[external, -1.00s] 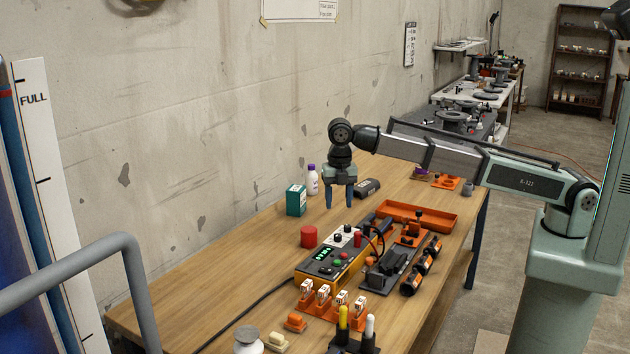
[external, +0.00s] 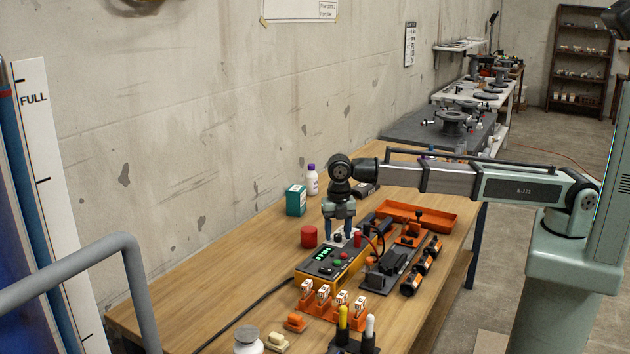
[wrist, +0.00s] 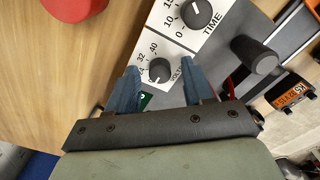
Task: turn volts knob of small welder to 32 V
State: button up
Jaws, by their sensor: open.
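The small welder (external: 318,268) is an orange-sided box with a dark front panel, green lit readout and a white dial plate. In the wrist view its dark round volts knob (wrist: 159,69) sits on the white plate, with 32 and 40 printed beside it. My gripper (wrist: 161,88) is open and empty, pointing down over the plate. Its blue fingers lie left and right of the volts knob in that view, apart from it. The external view also shows my gripper (external: 339,228) low over the welder's far end.
The time knob (wrist: 196,13) lies just beyond the volts knob. A dark handle-like post (wrist: 255,55) stands to the right. A red cylinder (external: 309,236) stands left of the welder. Orange blocks with white tops (external: 323,294) stand in front, and an orange tray (external: 430,215) lies behind.

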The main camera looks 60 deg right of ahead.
grip_shut()
dwell(0.4)
jog(key=shift+m, duration=0.4)
jog(key=m, duration=0.3)
jog(key=shift+m, duration=0.4)
jog(key=m, duration=1.3)
jog(key=shift+m, duration=0.3)
